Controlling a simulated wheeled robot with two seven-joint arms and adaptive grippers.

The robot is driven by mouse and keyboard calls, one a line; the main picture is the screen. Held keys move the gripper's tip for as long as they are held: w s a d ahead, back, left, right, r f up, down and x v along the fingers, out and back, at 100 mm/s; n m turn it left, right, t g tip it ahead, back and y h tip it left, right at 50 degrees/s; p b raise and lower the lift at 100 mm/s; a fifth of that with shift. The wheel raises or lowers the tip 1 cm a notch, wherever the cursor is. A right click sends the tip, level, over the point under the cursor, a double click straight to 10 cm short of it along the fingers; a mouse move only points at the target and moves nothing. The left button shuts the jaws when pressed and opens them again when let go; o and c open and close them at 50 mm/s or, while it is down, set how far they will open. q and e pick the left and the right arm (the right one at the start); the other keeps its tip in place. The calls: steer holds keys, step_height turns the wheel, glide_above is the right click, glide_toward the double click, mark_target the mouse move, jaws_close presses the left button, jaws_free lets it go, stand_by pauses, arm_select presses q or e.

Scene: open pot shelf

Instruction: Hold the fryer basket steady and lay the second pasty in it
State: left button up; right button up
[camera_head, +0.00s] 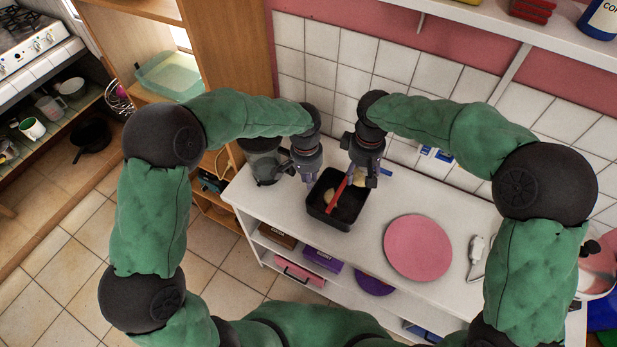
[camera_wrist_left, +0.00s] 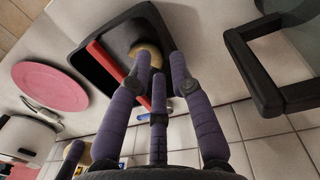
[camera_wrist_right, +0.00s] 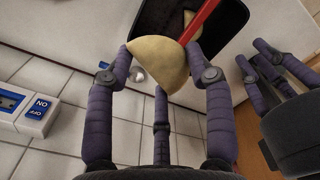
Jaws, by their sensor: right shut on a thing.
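The black fryer basket (camera_head: 349,219) stands on the white counter, with its red handle (camera_head: 337,193) reaching across it. One pale half-moon pasty (camera_head: 328,195) lies inside; it also shows in the left wrist view (camera_wrist_left: 148,55). My right gripper (camera_wrist_right: 158,70) is shut on the second pasty (camera_wrist_right: 158,62) and holds it near the basket's far right side in the head view. My left gripper (camera_head: 312,172) is at the basket's far left edge.
A pink plate (camera_head: 418,248) lies right of the basket. A dark-framed glass container (camera_head: 264,160) stands close left of my left gripper. The tiled wall is just behind both grippers.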

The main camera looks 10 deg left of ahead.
mark_target(311, 204)
arm_select(q)
steer(key=f, duration=1.1)
steer(key=shift+s+d+f, duration=0.15)
steer(key=shift+d+f, duration=0.15)
steer(key=shift+f, duration=0.1)
jaws_close()
